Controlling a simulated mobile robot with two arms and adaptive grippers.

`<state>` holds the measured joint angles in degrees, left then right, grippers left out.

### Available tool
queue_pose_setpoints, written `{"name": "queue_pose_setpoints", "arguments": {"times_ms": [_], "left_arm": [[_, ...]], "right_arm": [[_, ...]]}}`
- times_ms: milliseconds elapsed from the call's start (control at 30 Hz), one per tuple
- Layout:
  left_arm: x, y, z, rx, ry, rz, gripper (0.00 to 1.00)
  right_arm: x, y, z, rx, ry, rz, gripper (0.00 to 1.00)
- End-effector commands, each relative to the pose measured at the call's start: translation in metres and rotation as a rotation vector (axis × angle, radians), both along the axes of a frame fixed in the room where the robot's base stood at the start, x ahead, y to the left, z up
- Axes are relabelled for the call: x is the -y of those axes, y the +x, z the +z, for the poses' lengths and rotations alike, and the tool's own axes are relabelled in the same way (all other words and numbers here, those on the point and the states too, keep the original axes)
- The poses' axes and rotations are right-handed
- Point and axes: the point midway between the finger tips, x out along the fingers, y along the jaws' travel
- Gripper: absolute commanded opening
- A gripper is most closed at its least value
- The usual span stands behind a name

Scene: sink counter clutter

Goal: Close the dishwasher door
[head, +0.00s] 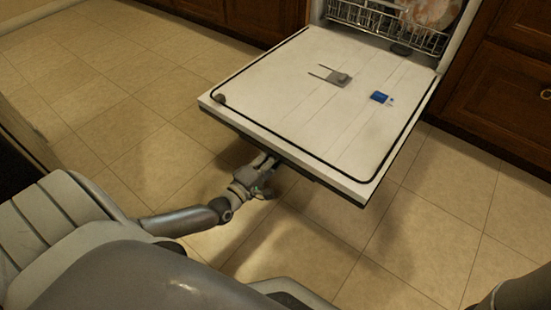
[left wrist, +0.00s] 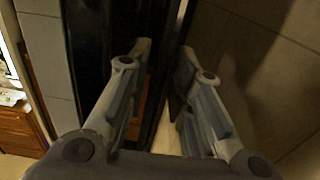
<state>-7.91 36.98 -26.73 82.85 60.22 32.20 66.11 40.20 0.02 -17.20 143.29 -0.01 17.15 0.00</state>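The dishwasher door (head: 300,100) is folded down, roughly level, with its pale inner face up in the head view. A dispenser latch (head: 338,78) and a blue detergent cup (head: 379,97) sit on that face. My left gripper (head: 266,178) is at the door's near edge, low and partly under it. In the left wrist view the left gripper (left wrist: 165,70) has its two fingers spread, with a dark strip of the door (left wrist: 158,100) showing between and beyond them. I cannot tell whether a finger touches the door. My right gripper is not in view.
A dish rack (head: 390,25) with dishes shows inside the dishwasher. Dark wooden cabinets (head: 495,95) stand on both sides of it. The tiled floor (head: 130,95) is clear to the left of the door and in front of it.

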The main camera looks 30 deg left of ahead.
Motion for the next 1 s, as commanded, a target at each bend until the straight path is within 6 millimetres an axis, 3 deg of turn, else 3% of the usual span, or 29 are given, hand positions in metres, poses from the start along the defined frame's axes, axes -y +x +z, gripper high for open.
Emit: {"name": "queue_pose_setpoints", "arguments": {"times_ms": [133, 433, 633, 1000], "left_arm": [[0.0008, 0.0121, -0.0009, 0.000, 0.000, 0.000, 0.21], [0.0009, 0.0145, 0.0001, -0.001, 0.001, 0.000, 0.21], [0.0009, 0.0143, 0.0000, -0.001, 0.001, 0.000, 0.00], [0.0009, 0.0141, 0.0013, -0.003, 0.000, 0.000, 0.00]], "right_arm": [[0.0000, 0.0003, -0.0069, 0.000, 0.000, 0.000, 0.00], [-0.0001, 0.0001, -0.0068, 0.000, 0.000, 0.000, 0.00], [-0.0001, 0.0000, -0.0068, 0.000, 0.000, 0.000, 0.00], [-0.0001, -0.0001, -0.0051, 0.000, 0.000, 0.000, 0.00]]}}
